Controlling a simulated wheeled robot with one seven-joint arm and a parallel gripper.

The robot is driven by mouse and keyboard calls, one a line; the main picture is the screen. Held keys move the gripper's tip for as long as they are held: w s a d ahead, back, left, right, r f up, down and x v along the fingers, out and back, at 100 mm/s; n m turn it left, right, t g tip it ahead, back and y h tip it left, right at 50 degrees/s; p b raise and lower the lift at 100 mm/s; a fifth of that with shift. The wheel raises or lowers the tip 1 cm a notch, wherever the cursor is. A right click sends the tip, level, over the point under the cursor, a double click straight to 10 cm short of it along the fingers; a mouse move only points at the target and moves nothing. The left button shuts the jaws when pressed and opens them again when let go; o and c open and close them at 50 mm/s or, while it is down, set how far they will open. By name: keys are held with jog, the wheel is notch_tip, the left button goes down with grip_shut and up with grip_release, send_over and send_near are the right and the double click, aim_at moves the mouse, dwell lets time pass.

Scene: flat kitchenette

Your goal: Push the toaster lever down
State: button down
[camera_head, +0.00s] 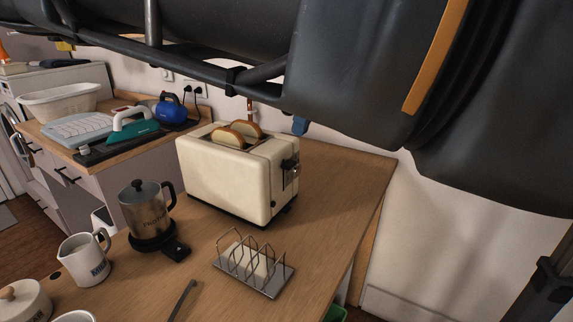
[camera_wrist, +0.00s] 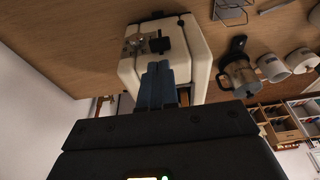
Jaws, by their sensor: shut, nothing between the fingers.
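The cream toaster (camera_head: 235,177) stands on the wooden counter with two bread slices (camera_head: 233,135) showing in its slots. Its black lever (camera_head: 291,165) is on the right end face. In the wrist view the toaster (camera_wrist: 203,60) appears upside down, with the dark lever knob (camera_wrist: 158,44) near the fingertips. My gripper (camera_wrist: 158,68) is shut and empty, its blue fingers together, pointing at the lever end. In the head view a blue fingertip of my gripper (camera_head: 300,126) shows above and behind the lever; my arm hides the rest. I cannot tell whether the fingers touch the toaster.
A toast rack (camera_head: 255,265) stands in front of the toaster. A kettle (camera_head: 147,212) and a white mug (camera_head: 84,257) stand to the left. The counter right of the toaster is clear up to its edge. A wall (camera_head: 440,230) lies beyond.

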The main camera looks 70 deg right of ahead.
aim_at(290, 163)
jog(key=shift+f, duration=0.15)
jog(key=b+x, duration=0.5)
jog(key=x, duration=0.1)
jog(key=shift+w+f, duration=0.1)
jog(key=shift+f, duration=0.25)
dwell(0.4)
jog(key=s+f+b, duration=0.2)
jog(key=f, duration=0.1)
jog(key=s+f+b, duration=0.1)
jog(key=shift+a+f, duration=0.3)
jog(key=shift+f, duration=0.1)
dwell(0.4)
jog(key=shift+r, duration=0.1)
jog(key=v, duration=0.7)
jog(key=shift+r, duration=0.3)
